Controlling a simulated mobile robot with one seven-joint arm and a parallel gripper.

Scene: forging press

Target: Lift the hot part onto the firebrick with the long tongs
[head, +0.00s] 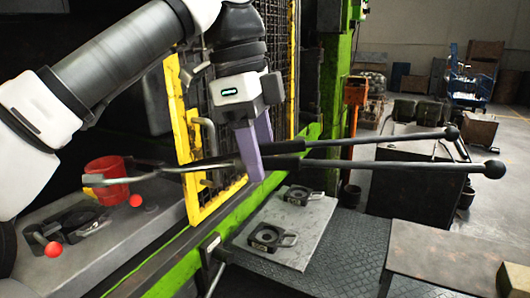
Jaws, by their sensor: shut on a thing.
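My gripper (256,152), with purple fingers, is shut on the long tongs (390,162) near their pivot. The tongs lie nearly level; two dark handles with ball ends reach right, and the grey jaws reach left through the press opening. The jaw tips are beside a red cylinder (113,190) with a yellow patch, above the grey press bed. I cannot tell whether the tips touch it, or whether it is the hot part. I cannot make out a firebrick for sure.
A yellow mesh guard (188,150) and a green press beam (185,245) stand close to the tongs. Two red balls (135,201) show over dark fixtures on the bed. A grey plate (302,240) carries two dark ring-shaped fixtures. A dark bench (410,180) stands beneath the handles.

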